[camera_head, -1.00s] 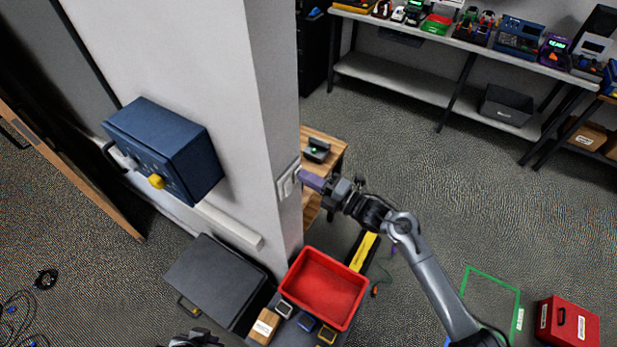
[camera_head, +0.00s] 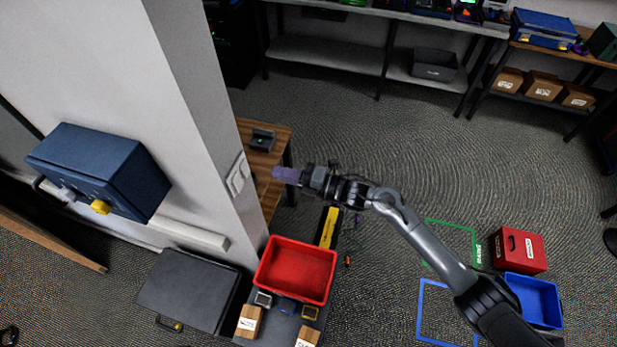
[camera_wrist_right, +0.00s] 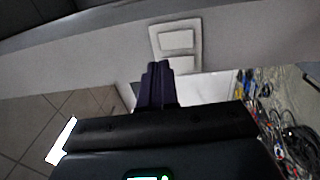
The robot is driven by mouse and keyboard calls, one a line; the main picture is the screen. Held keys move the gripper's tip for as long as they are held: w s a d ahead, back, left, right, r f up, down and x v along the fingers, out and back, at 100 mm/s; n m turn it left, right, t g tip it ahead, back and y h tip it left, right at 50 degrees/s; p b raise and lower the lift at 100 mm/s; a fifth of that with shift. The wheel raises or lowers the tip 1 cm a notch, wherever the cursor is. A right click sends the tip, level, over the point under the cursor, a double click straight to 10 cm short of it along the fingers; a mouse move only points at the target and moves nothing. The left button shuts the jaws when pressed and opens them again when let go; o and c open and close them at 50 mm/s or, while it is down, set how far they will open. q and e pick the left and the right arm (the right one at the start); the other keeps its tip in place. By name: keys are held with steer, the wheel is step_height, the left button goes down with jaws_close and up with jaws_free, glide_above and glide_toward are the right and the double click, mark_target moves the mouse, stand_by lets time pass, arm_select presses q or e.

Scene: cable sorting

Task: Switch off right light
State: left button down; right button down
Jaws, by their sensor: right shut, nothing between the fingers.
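A white light switch plate (camera_head: 238,174) with two rockers is on the side of the pale pillar. In the right wrist view the plate (camera_wrist_right: 152,40) shows one rocker (camera_wrist_right: 178,40) above the other (camera_wrist_right: 180,63) in the picture. Whether either rocker is on or off I cannot tell. My right gripper (camera_head: 276,173) has its purple fingers shut and empty, pointing left towards the plate with a gap between. My left gripper is not in view.
A blue box (camera_head: 95,165) with a yellow knob is mounted on the pillar's left face. Below are a red bin (camera_head: 268,276) and a dark case (camera_head: 185,290). A wooden table (camera_head: 266,187) stands behind the plate.

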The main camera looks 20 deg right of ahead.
steer(key=b+v, duration=0.1)
steer(key=v, duration=0.5)
steer(key=shift+r, duration=0.55)
steer(key=s+a+f+m+t+h, duration=0.15)
steer(key=s+f+m+h, duration=0.25)
steer(key=s+f+m, duration=0.4)
steer(key=s+a+f+m+t+h, duration=0.15)
steer(key=s+f+m+h, duration=0.3)
steer(key=s, duration=0.45)
steer(key=s+d+m+g+h, duration=0.7)
steer(key=s+d+m+g, duration=0.4)
steer(key=s+m, duration=0.35)
step_height(320, 180, up, 14)
steer(key=d+t+p, duration=0.1)
steer(key=p, duration=1.3)
steer(key=shift+w+r+p, duration=0.15)
steer(key=shift+w+p, duration=0.2)
steer(key=shift+w, duration=0.15)
